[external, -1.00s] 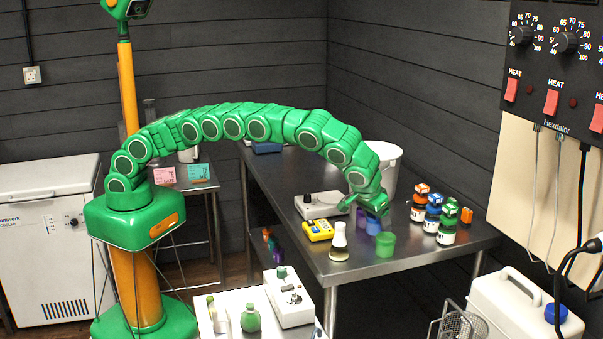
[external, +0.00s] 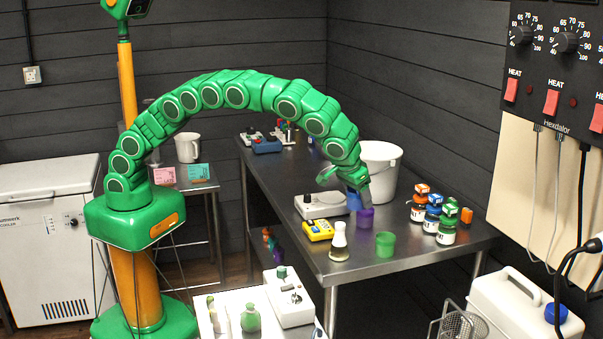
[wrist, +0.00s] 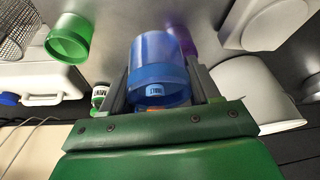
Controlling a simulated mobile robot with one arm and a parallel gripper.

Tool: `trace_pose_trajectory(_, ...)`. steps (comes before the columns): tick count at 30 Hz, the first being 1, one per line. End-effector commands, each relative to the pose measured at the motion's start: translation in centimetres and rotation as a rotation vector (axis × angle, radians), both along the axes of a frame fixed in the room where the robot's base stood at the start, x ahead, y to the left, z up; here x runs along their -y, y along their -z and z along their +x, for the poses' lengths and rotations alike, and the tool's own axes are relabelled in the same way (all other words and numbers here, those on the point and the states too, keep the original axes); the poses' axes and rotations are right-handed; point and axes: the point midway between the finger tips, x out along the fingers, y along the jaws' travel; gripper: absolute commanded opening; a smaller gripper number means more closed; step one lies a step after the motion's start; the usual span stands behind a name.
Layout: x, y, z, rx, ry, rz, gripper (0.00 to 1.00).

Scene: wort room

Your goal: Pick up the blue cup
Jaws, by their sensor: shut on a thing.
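The blue cup (wrist: 158,62) is between the two jaws of my gripper (wrist: 160,88) in the wrist view, with a jaw on each side. My gripper is shut on it. In the external view my gripper (external: 357,191) holds the blue cup (external: 353,200) above the steel table, partly hidden by the gripper. A purple cup (external: 365,219) stands on the table just below it, and its edge shows behind the blue cup in the wrist view (wrist: 183,40). A green cup (external: 385,245) stands on the table nearer the front edge.
A white bucket (external: 381,160) stands behind my gripper. Orange, blue and green-capped bottles (external: 432,212) stand to the right. A white-topped flask (external: 338,240), a yellow meter (external: 318,230) and a white scale (external: 321,204) stand to the left. The front table corner is clear.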

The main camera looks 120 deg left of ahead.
Motion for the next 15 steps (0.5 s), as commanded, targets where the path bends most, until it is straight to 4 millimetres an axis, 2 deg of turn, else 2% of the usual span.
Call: trace_pose_trajectory(15,0.9,-2.6,-5.4,0.002,0.000,0.001,0.31)
